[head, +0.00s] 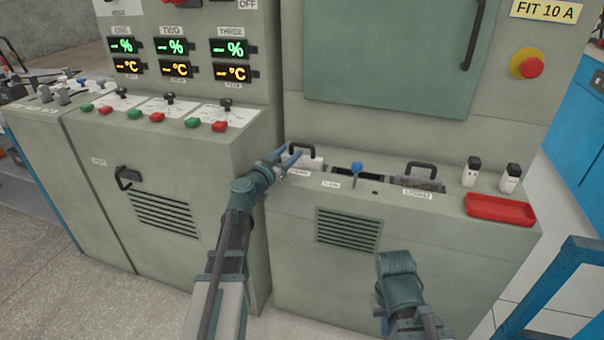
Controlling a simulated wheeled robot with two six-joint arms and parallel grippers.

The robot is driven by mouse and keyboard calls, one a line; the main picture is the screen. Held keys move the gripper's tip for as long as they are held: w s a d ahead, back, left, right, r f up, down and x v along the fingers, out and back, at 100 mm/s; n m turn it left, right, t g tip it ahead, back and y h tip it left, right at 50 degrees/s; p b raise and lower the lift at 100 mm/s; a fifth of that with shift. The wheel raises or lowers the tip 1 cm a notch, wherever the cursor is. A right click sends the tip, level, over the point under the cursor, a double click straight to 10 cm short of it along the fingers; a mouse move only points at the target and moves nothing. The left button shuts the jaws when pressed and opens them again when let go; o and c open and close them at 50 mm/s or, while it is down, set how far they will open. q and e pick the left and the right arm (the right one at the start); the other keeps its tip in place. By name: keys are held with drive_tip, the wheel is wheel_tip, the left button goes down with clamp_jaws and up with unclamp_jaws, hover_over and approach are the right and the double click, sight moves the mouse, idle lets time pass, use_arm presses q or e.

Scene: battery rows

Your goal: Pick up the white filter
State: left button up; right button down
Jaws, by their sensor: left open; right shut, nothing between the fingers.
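The white filter (313,163) sits in the left slot on top of the low cabinet, with a black arched handle above it. My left gripper (289,158) is at the left end of this filter, with its fingers open and close to the handle. I cannot tell whether the fingers touch it, and they hide part of its left side. My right gripper (394,268) is low in front of the cabinet, far from the filter. It is shut and empty, its fingertips mostly hidden by my wrist.
A grey handled unit (420,184), two black-and-white pieces (471,175) and a red tray (500,210) follow. A taller control cabinet (170,165) stands close on the left.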

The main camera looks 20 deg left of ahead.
use_arm(q)
clamp_jaws()
idle(1.4)
